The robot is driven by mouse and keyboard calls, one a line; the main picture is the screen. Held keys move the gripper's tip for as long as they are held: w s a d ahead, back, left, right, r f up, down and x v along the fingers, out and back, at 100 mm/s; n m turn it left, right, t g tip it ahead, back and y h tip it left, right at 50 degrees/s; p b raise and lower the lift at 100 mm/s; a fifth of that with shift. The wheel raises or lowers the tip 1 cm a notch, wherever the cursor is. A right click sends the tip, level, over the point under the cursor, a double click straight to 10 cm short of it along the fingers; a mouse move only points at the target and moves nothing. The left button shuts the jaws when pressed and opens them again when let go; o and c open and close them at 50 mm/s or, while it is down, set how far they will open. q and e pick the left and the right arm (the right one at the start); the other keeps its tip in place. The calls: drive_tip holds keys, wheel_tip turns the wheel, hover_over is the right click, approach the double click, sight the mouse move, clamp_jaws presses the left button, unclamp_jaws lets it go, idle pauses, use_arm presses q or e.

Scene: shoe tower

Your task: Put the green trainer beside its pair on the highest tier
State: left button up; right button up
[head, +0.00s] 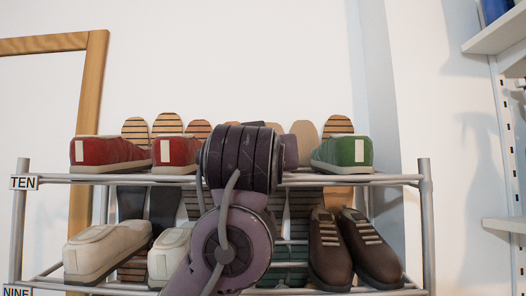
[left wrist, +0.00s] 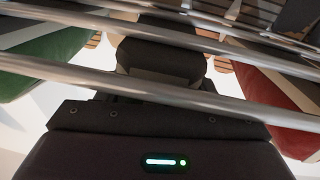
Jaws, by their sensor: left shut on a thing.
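A green trainer (head: 342,153) with a pale sole and a white patch stands at the right end of the tier marked TEN. Only one green trainer shows in the head view. A green shoe side also shows at the left of the left wrist view (left wrist: 38,65), behind the rails. My left arm rises in front of the middle of the rack and hides part of that tier. My left gripper (left wrist: 163,62) shows dark in the left wrist view, among the rails, between green and red shoes. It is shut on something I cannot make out. My right gripper is not in view.
Two red shoes (head: 107,152) stand at the left of the tier marked TEN, with several upright soles behind. Cream shoes (head: 105,248) and brown shoes (head: 333,248) stand on the tier below. Metal rails (left wrist: 170,90) cross close to my left gripper. A white shelf unit stands far right.

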use_arm(q)
drive_tip(key=o, duration=1.1)
drive_tip(key=shift+o, duration=0.7)
drive_tip(key=shift+o, duration=0.2)
drive_tip(key=shift+o, duration=1.3)
drive_tip(key=shift+s, duration=0.1)
